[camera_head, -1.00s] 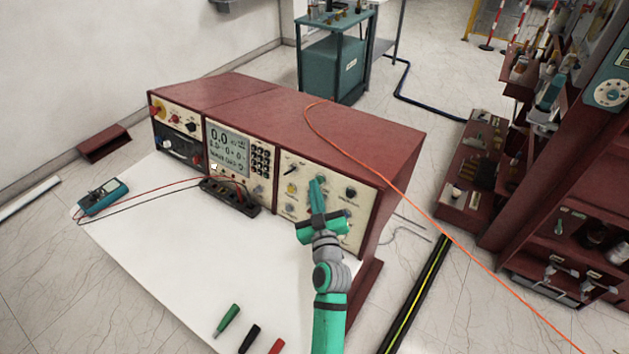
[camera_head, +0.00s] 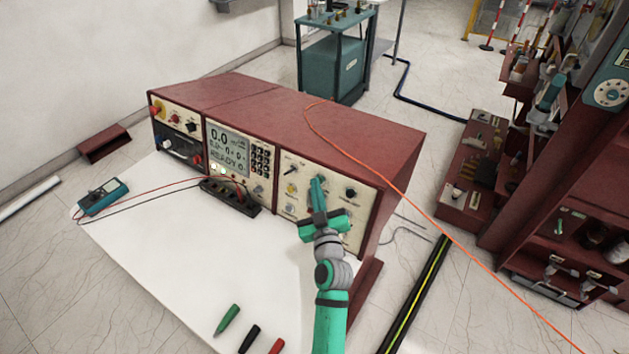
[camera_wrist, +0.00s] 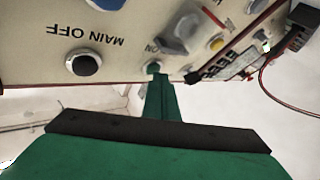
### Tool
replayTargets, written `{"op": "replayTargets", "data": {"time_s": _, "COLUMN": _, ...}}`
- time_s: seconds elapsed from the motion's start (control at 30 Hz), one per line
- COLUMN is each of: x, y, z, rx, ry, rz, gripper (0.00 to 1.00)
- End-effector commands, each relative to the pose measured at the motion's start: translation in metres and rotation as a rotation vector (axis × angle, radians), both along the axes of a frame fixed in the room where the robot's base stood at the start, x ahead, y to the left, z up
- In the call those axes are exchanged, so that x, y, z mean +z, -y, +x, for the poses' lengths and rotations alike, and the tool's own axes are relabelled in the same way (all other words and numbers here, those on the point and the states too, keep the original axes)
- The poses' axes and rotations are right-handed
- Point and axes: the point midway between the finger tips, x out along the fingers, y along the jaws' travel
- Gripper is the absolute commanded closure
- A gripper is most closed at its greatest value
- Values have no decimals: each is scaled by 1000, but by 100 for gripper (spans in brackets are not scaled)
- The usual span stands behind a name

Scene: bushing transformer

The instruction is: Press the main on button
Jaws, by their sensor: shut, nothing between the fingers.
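The control panel (camera_head: 362,213) is the cream right-hand face of a long red console. My green gripper (camera_head: 317,182) is in front of it, fingers together and empty. In the wrist view, which shows the panel upside down, my gripper's fingertips (camera_wrist: 155,82) are at a small button (camera_wrist: 153,67) whose partly hidden label appears to read ON. The tips overlap its edge; I cannot tell whether it is pressed in. A black button (camera_wrist: 83,63) labelled MAIN OFF sits to the left in that view.
The console display (camera_head: 229,148) shows a line reading READY. A black terminal block (camera_head: 230,196) with leads and a teal multimeter (camera_head: 103,196) lie on the white tabletop (camera_head: 165,262). An orange cable (camera_head: 345,153) crosses the console's top and runs down its right side.

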Motion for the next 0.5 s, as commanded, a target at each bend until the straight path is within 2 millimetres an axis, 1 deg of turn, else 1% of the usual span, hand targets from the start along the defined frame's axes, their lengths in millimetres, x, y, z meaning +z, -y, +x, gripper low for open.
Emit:
{"op": "replayTargets", "data": {"time_s": 0.33, "x": -1, "y": 1, "z": 0, "rx": 0, "ry": -1, "rz": 0, "gripper": 100}}
{"op": "replayTargets", "data": {"time_s": 0.5, "x": 0, "y": -2, "z": -4, "rx": -1, "ry": -2, "rz": -1, "gripper": 100}}
